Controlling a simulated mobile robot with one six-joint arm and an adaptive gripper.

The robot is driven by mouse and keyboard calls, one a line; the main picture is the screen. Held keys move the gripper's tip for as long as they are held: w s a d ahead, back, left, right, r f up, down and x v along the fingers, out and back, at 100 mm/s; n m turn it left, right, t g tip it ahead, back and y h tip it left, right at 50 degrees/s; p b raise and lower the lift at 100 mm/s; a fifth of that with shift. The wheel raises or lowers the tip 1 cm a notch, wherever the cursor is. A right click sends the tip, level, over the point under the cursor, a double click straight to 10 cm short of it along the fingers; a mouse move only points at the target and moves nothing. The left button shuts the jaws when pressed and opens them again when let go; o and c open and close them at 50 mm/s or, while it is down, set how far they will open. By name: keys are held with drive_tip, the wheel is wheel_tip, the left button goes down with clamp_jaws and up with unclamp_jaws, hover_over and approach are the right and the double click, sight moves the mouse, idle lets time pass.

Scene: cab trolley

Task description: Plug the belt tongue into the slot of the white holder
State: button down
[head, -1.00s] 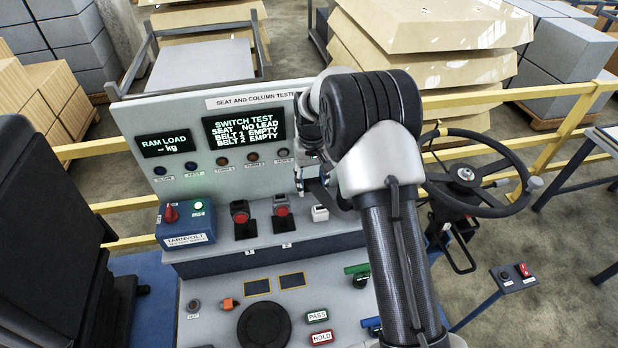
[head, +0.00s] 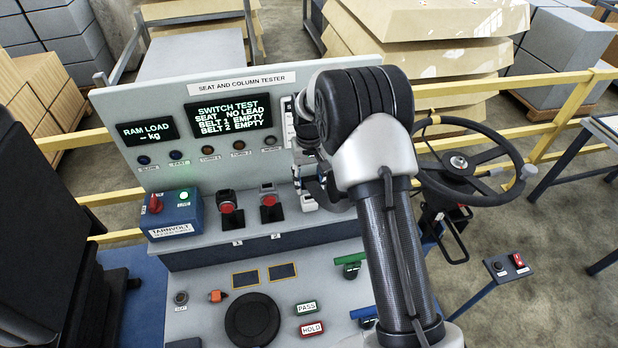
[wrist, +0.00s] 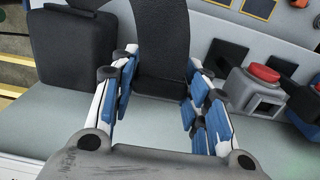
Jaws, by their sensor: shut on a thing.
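My gripper (wrist: 158,92) has blue-padded fingers on both sides of a wide black textured strap (wrist: 160,40), which looks like the belt webbing. The belt tongue itself is not clearly visible; the strap and fingers hide that spot. In the head view my gripper (head: 312,185) is low over the tester's shelf, partly behind my arm. The small white holder (head: 309,203) stands just below it, right of the red-button buckles. The holder's slot is not visible, and I cannot tell whether anything touches it. I cannot make out the holder in the wrist view.
Two red-button buckles (head: 228,207) (head: 268,200) on black stands are left of the holder; one shows close by in the wrist view (wrist: 262,80). The upright panel (head: 190,100) reads BELT 1 EMPTY and BELT 2 EMPTY. A steering wheel (head: 480,160) is at right. A dark block (wrist: 72,62) is left of the fingers.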

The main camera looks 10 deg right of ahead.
sight(309, 189)
drive_tip(key=shift+f+b, duration=0.75)
drive_tip(key=shift+f, duration=0.8)
drive_tip(key=shift+f+b, duration=0.4)
drive_tip(key=shift+f, duration=0.1)
idle(0.9)
drive_tip(key=c, duration=0.8)
unclamp_jaws()
wheel_tip(309, 189, up, 12)
drive_tip(key=shift+o, duration=0.5)
drive_tip(key=o, duration=0.7)
